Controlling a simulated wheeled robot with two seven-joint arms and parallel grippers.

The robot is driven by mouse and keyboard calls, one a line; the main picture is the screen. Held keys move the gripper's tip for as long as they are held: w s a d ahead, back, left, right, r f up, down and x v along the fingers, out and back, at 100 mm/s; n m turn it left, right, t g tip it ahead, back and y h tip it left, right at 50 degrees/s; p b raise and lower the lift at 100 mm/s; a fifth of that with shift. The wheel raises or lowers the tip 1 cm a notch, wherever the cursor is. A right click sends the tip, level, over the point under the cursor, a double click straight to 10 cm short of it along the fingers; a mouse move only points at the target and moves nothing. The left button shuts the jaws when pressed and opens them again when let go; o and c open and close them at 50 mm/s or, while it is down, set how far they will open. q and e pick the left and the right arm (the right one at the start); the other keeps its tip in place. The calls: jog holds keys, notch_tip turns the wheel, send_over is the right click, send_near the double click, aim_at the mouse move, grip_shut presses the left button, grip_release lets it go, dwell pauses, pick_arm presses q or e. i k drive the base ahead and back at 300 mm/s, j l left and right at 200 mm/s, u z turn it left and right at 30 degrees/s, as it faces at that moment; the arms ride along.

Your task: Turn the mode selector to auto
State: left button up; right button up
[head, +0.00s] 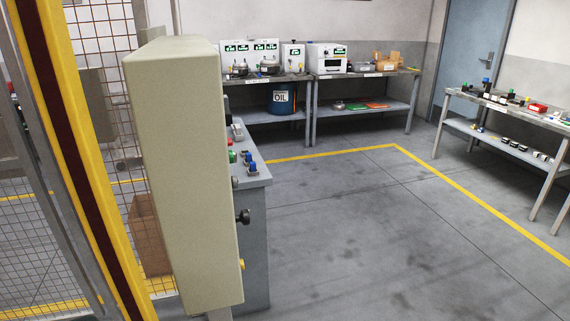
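A tall beige control box (185,170) fills the left of the head view and is seen mostly from its side. Its control face is turned to the right, nearly edge-on. A black knob (243,216) sticks out from that face, with a small grey part (235,183) above it and a yellow part (241,264) below it. I cannot tell for certain which is the mode selector or what it points to; no labels can be read. Neither of my grippers is in view.
A grey workbench (255,185) with small coloured parts stands behind the box. A yellow-framed mesh fence (75,160) is at left. Benches with devices (312,77) line the back wall, and another bench (520,110) stands at right. The middle floor is clear.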

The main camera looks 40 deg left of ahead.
aim_at(244, 216)
jog(key=i+u, duration=0.15)
jog(key=u, duration=0.25)
jog(key=i+u, duration=0.1)
jog(key=u, duration=0.3)
jog(key=i+l+u, duration=0.1)
jog(key=u, duration=0.3)
jog(key=i+l+u, duration=0.1)
jog(key=u, duration=0.3)
jog(key=i+l+u, duration=0.25)
jog(key=u, duration=0.15)
jog(key=i+l+u, duration=0.2)
jog(key=l+u, duration=0.2)
jog(key=i+l, duration=0.15)
jog(key=l, duration=0.35)
jog(key=i+l, duration=0.2)
jog(key=l, duration=0.3)
jog(key=i+l, duration=0.15)
jog(key=l, duration=0.35)
jog(key=i+l, duration=0.2)
jog(key=l, duration=0.3)
jog(key=i+l, duration=0.15)
jog(key=l, duration=0.35)
jog(key=i+l, duration=0.2)
jog(key=l, duration=0.3)
jog(key=i+l, duration=0.15)
jog(key=l, duration=0.35)
jog(key=i+l, duration=0.2)
jog(key=l, duration=0.3)
jog(key=l+u, duration=0.1)
jog(key=u, duration=1.95)
